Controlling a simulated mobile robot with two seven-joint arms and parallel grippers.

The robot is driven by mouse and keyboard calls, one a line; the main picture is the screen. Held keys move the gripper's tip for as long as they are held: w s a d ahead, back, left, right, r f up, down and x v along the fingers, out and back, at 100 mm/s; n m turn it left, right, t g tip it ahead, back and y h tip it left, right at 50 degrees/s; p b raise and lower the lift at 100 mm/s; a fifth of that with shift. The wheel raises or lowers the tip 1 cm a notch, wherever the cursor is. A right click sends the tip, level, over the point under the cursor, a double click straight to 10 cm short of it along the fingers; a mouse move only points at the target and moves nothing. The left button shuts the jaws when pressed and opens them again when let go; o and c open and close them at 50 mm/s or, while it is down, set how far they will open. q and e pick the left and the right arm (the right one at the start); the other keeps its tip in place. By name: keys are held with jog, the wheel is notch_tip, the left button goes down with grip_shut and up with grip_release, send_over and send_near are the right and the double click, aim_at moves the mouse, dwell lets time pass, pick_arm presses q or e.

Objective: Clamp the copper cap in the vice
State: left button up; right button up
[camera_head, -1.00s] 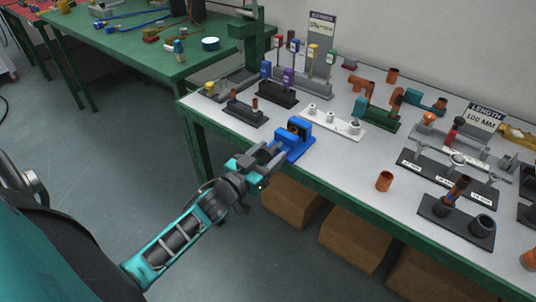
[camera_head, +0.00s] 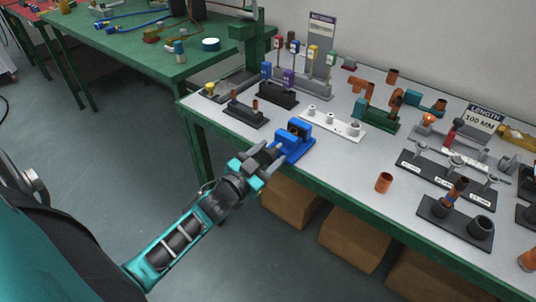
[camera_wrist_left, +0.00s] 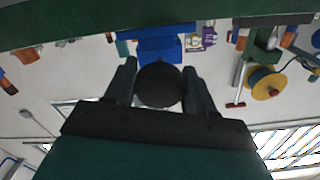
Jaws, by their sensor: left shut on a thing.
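The blue vice (camera_head: 296,140) stands at the front edge of the white-topped table. A small brownish spot shows between its jaws; I cannot tell for sure that it is the copper cap. My left gripper (camera_head: 272,153) is at the vice's near side, just off the table edge. In the left wrist view its fingers (camera_wrist_left: 160,88) are shut on a dark round knob (camera_wrist_left: 160,86), with the blue vice (camera_wrist_left: 158,46) right behind it. The knob looks like the vice's handle. A copper piece (camera_head: 384,182) stands on the table to the right. My right gripper is not in view.
A white stand (camera_head: 331,124) and a black block with copper pegs (camera_head: 246,113) stand close to the vice. Gauge stands (camera_head: 449,176) fill the right side. Cardboard boxes (camera_head: 290,201) are under the table. The tabletop between vice and copper piece is clear.

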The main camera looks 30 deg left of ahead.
pick_arm(q)
jog(key=m, duration=0.5)
jog(key=shift+m, duration=0.4)
dwell(0.4)
jog(key=o, duration=1)
jog(key=shift+c, duration=0.2)
jog(key=shift+s, duration=0.1)
jog(key=s+a, duration=0.1)
jog(key=s, duration=1.1)
jog(key=shift+s, duration=0.35)
